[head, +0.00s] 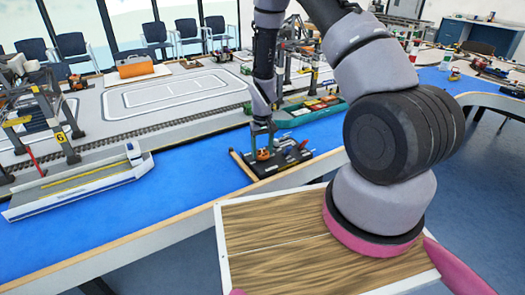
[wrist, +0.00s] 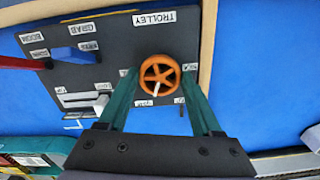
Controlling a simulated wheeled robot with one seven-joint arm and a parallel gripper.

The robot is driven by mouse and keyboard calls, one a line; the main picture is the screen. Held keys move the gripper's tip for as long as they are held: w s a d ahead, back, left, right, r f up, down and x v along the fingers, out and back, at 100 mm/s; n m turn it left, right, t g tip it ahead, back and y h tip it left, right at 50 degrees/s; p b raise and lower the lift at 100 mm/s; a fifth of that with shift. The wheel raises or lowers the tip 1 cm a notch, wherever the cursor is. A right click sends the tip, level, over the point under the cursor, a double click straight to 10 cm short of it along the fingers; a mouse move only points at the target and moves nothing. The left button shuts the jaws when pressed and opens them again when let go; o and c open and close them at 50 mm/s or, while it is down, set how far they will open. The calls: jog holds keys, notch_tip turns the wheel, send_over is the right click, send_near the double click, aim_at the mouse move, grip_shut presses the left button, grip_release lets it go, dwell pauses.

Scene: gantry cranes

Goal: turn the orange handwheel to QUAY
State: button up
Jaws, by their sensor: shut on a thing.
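The orange handwheel (wrist: 160,72) has several spokes and a white pointer mark toward the bottom of the wrist view. It sits on a dark control panel (wrist: 110,45). My gripper (wrist: 159,78) has its two green fingers on either side of the wheel's rim, shut on it. A TROLLEY label (wrist: 154,18) appears upside down above the wheel. Smaller labels beside and below the wheel are partly hidden by the fingers, and I cannot read QUAY on them. In the head view the handwheel (head: 263,154) shows as a small orange spot below my gripper (head: 262,132).
The panel also carries a blue lever (wrist: 75,54), a red lever (wrist: 20,62) and a pale slider (wrist: 80,98). In the head view a green ship model (head: 310,112) lies just behind the panel, and a white barge (head: 80,185) lies left. Blue tabletop between them is clear.

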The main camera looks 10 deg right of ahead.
aim_at(262, 153)
jog(key=shift+m, duration=0.6)
jog(key=o, duration=1.4)
jog(key=shift+c, duration=0.2)
notch_tip(262, 153, up, 11)
jog(key=shift+f, duration=0.1)
